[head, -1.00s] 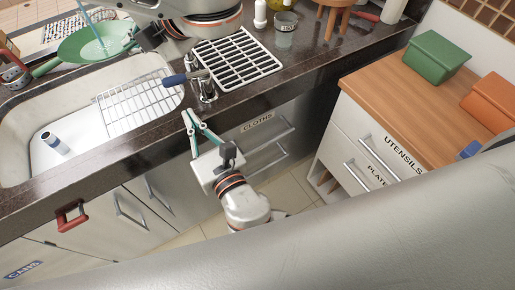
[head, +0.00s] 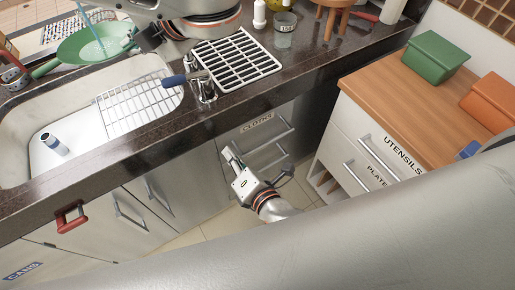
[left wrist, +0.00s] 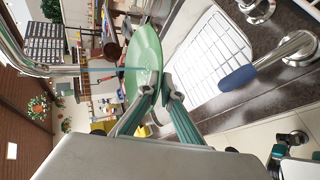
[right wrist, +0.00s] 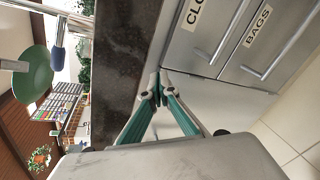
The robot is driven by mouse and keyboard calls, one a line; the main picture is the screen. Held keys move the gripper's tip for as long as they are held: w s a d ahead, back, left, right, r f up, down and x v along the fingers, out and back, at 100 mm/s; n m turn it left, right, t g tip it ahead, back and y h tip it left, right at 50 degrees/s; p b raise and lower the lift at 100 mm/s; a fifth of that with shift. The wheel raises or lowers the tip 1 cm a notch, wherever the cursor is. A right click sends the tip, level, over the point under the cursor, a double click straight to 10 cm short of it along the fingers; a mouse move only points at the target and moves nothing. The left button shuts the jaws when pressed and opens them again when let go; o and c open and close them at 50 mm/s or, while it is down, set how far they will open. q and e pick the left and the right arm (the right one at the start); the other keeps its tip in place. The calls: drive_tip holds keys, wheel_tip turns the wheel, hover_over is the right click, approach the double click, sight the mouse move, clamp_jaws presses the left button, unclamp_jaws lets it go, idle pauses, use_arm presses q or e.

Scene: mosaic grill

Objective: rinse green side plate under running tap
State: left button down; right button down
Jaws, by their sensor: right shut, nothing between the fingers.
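The green side plate (head: 88,46) is held over the far left part of the sink (head: 30,120). My left gripper (head: 133,40) is shut on its rim; the left wrist view shows both fingers (left wrist: 163,88) at the plate (left wrist: 146,60). A blue-green water stream (head: 97,38) runs onto the plate; it also shows in the left wrist view (left wrist: 103,70), coming from the silver spout (left wrist: 55,71). The tap's blue handle (head: 173,81) is by the sink's right edge. My right gripper (head: 231,157) is shut and empty, in front of the cloths drawer (head: 250,138), below the counter edge.
A wooden-topped drawer unit (head: 405,100) with green and orange boxes stands at the right.

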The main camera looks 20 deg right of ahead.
sight(176, 83)
drive_tip(key=s+d+f+m+g, duration=0.2)
drive_tip(key=s+d+f+m, duration=0.1)
drive_tip(key=d+f+m, duration=0.3)
drive_tip(key=shift+d+f+m+h, duration=0.3)
drive_tip(key=shift+f+m, duration=1)
drive_tip(key=shift+m, duration=1)
